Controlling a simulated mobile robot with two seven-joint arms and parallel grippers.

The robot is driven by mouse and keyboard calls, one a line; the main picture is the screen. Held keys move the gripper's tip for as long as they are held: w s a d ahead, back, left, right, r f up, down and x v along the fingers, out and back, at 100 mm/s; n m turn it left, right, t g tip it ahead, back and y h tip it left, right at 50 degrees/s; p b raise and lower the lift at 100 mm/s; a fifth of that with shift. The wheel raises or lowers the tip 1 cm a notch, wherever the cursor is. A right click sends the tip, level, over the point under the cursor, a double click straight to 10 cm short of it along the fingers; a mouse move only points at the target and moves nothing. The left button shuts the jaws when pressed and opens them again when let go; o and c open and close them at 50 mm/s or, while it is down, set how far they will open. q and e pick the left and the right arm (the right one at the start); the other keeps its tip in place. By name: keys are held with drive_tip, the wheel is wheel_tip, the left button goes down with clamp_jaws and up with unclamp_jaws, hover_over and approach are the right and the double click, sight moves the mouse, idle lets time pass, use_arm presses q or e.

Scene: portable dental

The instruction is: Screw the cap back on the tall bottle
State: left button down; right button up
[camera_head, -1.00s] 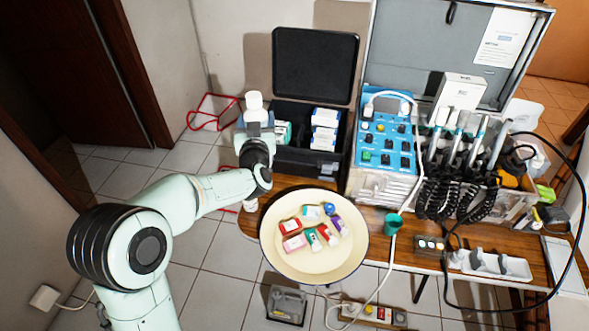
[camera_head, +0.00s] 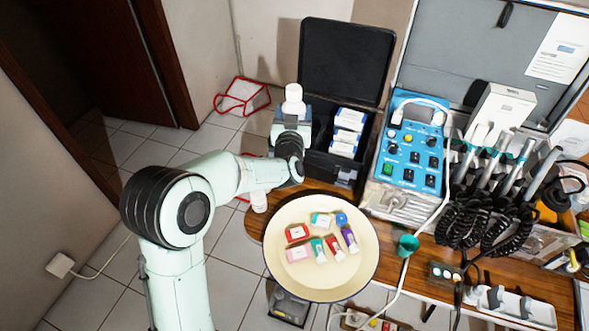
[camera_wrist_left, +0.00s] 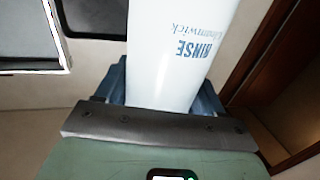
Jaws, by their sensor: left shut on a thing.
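My left gripper (camera_head: 291,122) is shut on a white bottle (camera_head: 293,104) and holds it up by the left side of the black case. In the left wrist view the white bottle (camera_wrist_left: 180,45) stands between the blue fingers (camera_wrist_left: 160,92), with an upside-down blue print reading RINSE. In the head view its narrower white top points up; I cannot tell whether that top is a cap or a bare neck. No loose cap can be made out. A second small white object (camera_head: 259,199) shows at the table's left edge, partly hidden by my left arm. My right gripper is out of view.
The open black case (camera_head: 330,165) holds white boxes. A round cream tray (camera_head: 320,278) with several small coloured packs stands in front. A blue control unit (camera_head: 412,150) and coiled black handpiece cords (camera_head: 475,220) fill the right. Little wooden tabletop (camera_head: 425,250) is bare.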

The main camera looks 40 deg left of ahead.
use_arm(q)
wheel_tip(320, 180, down, 12)
drive_tip(key=shift+f+b, duration=0.25)
drive_tip(key=shift+b, duration=0.3)
wheel_tip(320, 180, down, 4)
drive_tip(key=shift+f, duration=0.2)
drive_tip(key=shift+f+b, duration=0.15)
drive_tip(key=shift+b, duration=0.25)
drive_tip(key=shift+c, duration=0.7)
unclamp_jaws()
